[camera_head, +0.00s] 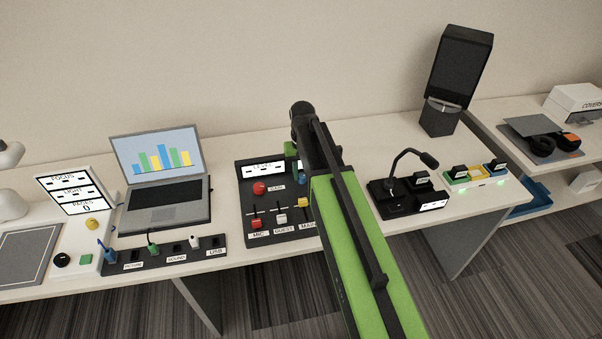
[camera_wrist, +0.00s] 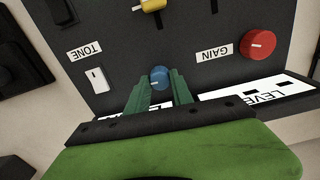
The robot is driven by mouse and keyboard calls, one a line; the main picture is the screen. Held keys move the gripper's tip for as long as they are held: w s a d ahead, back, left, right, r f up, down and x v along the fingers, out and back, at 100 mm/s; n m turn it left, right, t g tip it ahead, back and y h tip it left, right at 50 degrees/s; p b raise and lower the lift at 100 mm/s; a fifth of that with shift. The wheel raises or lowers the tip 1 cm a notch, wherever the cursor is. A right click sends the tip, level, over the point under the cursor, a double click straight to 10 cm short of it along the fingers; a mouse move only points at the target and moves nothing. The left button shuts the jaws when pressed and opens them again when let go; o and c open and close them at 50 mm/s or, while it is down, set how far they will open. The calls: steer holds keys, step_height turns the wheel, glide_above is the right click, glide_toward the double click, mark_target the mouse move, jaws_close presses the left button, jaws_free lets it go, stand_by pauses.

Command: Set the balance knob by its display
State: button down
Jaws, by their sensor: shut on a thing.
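The black mixer panel (camera_head: 250,205) stands on the desk; the wrist view shows it upside down (camera_wrist: 125,45). The blue knob (camera_wrist: 159,77), with a pale pointer mark, sits between the green fingertips of my gripper (camera_wrist: 160,90), which is shut on it. The knob's label is hidden, so I cannot read whether it is the balance knob. In the head view my arm partly covers the blue knob (camera_head: 302,179). The white display (camera_head: 265,168) on the panel is partly covered by my gripper; in the wrist view, it reads LEVEL in part (camera_wrist: 265,100).
The red GAIN knob (camera_wrist: 258,44) and the white TONE switch (camera_wrist: 97,79) flank the blue knob. Several sliders, one with a yellow cap (camera_head: 303,203), are at the panel's front. A laptop (camera_head: 158,180) is to the left, a microphone base (camera_head: 395,200) to the right.

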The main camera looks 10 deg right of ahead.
mark_target(302, 175)
steer(key=c, duration=1.1)
jaws_free()
step_height(302, 175, up, 18)
steer(key=p, duration=1.7)
steer(key=shift+f, duration=0.25)
